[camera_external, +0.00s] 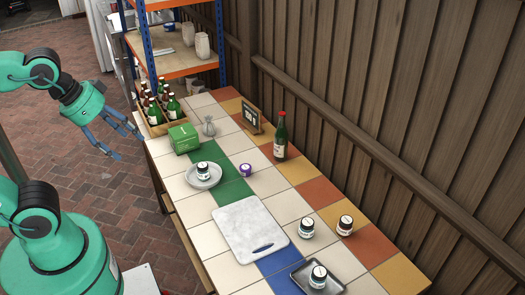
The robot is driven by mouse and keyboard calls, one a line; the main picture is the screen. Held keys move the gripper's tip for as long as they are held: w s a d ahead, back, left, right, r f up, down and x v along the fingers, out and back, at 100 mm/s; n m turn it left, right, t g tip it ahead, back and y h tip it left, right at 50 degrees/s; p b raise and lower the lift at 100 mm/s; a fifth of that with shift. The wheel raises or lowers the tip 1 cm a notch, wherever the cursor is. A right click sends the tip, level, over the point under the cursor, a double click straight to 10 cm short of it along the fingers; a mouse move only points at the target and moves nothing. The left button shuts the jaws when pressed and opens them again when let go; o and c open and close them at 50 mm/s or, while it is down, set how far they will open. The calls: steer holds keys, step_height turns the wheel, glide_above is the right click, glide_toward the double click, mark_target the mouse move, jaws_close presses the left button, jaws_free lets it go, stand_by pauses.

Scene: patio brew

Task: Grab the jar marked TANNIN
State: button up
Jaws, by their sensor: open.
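Several small dark jars with white labels stand on the tiled table (205,238). One jar (203,171) sits on a round grey plate (214,180). Two jars stand close together on the right, a left one (307,228) and a right one (345,226). Another jar (318,277) sits on a dark tray (300,278) at the front. The label writing is too small to read, so I cannot tell which is marked TANNIN. My gripper (129,146) is open and empty at the table's left edge, apart from all the jars.
A white cutting board (245,225) lies mid-table. A green box (184,138), a bottle crate (154,128), a glass flask (209,127), a purple-wrapped item (245,170), a tall bottle (281,138) and a framed sign (251,117) stand farther back. A wooden fence (400,100) borders the right.

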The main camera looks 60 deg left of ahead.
steer(key=shift+r, duration=0.1)
steer(key=w+d+r+m+g+p, duration=0.1)
steer(key=w+d+r, duration=0.15)
steer(key=w, duration=0.55)
steer(key=w+d+r+p, duration=0.1)
steer(key=w+r, duration=0.3)
steer(key=w, duration=0.5)
steer(key=w+d+f+m+g+p, duration=0.1)
steer(key=w+d, duration=0.3)
steer(key=w, duration=0.5)
steer(key=w+d+m+g+p, duration=0.1)
steer(key=w+d, duration=0.2)
steer(key=w, duration=0.6)
steer(key=w+d+f+m+g+p, duration=0.1)
steer(key=w+d+f, duration=0.45)
steer(key=w, duration=0.25)
steer(key=w+d+f+p, duration=0.2)
steer(key=w+d+f, duration=0.2)
steer(key=w+f, duration=0.25)
steer(key=w+d+f, duration=0.4)
steer(key=d+f, duration=0.1)
steer(key=f, duration=0.3)
steer(key=w+d+f+m+g+p, duration=0.1)
steer(key=w+d+f, duration=0.3)
steer(key=f, duration=0.4)
steer(key=shift+w+d+f+g, duration=0.2)
steer(key=shift+w+d+g, duration=0.15)
steer(key=shift+w, duration=0.4)
steer(key=shift+f, duration=0.1)
